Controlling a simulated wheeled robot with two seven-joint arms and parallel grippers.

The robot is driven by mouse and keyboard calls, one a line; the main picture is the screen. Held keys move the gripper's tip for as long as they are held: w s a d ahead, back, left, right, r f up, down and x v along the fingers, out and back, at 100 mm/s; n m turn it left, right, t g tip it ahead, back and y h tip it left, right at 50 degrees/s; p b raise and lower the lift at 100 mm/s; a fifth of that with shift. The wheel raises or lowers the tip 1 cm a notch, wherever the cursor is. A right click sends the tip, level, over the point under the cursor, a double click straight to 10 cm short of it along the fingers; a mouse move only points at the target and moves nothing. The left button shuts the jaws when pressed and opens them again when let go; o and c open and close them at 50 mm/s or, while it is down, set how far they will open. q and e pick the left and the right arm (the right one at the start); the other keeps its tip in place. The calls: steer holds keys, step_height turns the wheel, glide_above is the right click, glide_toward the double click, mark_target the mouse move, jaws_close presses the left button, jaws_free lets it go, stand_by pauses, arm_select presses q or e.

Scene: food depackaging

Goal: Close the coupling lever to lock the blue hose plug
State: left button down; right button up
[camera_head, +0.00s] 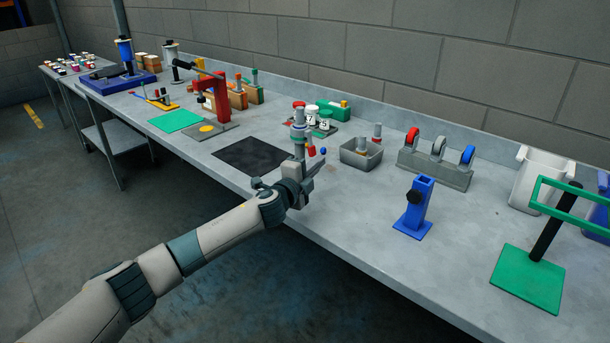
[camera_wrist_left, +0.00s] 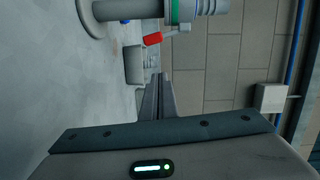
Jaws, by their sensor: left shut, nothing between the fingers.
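A grey upright coupling (camera_head: 299,130) stands on the bench just beyond my left gripper (camera_head: 316,168). Its red-tipped lever (camera_head: 311,152) sticks out low on the right side. In the left wrist view, the coupling (camera_wrist_left: 135,10) lies sideways along the top edge with a green ring, and the red lever grip (camera_wrist_left: 153,39) angles away from it. My left gripper's fingers (camera_wrist_left: 158,78) are shut and empty, apart from the lever in that view. A small blue piece (camera_head: 323,151) shows beside the lever; I cannot tell whether it is the hose plug. My right gripper is not in view.
A black mat (camera_head: 255,155) lies left of the coupling. A grey bin (camera_head: 361,153) and a rack with coloured rings (camera_head: 435,170) stand to the right. A blue stand (camera_head: 415,210) and a green frame stand (camera_head: 530,278) are farther right. The bench front is clear between.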

arm_select(q)
steer(key=b+v, duration=0.1)
steer(key=v, duration=0.6)
steer(key=shift+r, duration=0.1)
